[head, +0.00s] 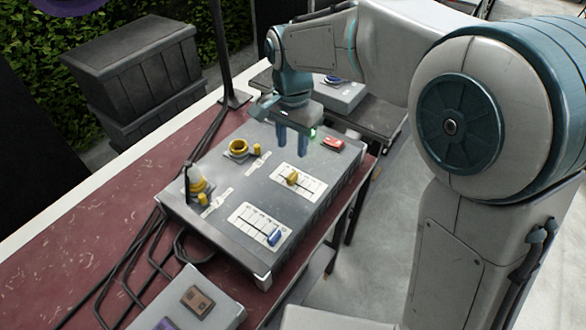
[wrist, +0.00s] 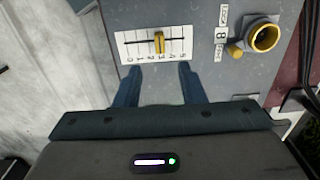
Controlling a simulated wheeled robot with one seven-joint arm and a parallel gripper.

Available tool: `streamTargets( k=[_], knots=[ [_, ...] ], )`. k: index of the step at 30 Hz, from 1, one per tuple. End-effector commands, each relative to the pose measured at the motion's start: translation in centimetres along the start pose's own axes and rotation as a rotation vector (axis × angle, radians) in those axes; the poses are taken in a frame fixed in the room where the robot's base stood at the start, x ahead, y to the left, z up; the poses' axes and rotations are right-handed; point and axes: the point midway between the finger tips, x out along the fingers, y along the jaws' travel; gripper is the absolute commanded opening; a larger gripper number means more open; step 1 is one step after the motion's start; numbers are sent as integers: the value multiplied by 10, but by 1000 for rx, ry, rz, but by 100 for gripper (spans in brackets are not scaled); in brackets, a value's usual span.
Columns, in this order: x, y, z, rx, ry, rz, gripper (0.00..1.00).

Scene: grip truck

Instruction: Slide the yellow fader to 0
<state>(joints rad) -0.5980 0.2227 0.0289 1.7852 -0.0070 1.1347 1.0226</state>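The yellow fader (head: 292,178) sits near the middle of its white scale plate (head: 314,186) on the grey control box. It also shows in the wrist view (wrist: 159,42), upright on its slot, with the plate's small marks on both sides. The marks are too small to read surely; one at the left end looks like a 0. My gripper (head: 292,147) is above the box, behind the fader in the head view. In the wrist view my gripper (wrist: 159,75) has its two blue fingers apart and empty, with the fader beyond the gap between their tips, not touching.
The grey box (head: 237,188) also bears a blue fader (head: 274,238), a yellow ring (head: 238,148), a second yellow fitting (head: 197,185) and a red piece (head: 333,145). Black cables (head: 145,250) run along the red table at the left. A dark pole (head: 224,60) stands behind.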

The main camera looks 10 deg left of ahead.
Motion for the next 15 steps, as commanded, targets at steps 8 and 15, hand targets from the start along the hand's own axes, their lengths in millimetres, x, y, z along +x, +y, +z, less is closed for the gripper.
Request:
streamTargets(
  k=[8, 15],
  knots=[
    [60, 1, 0, -1, -3, 4, 36],
    [90, 0, 0, -1, 0, 1, 36]
  ],
)
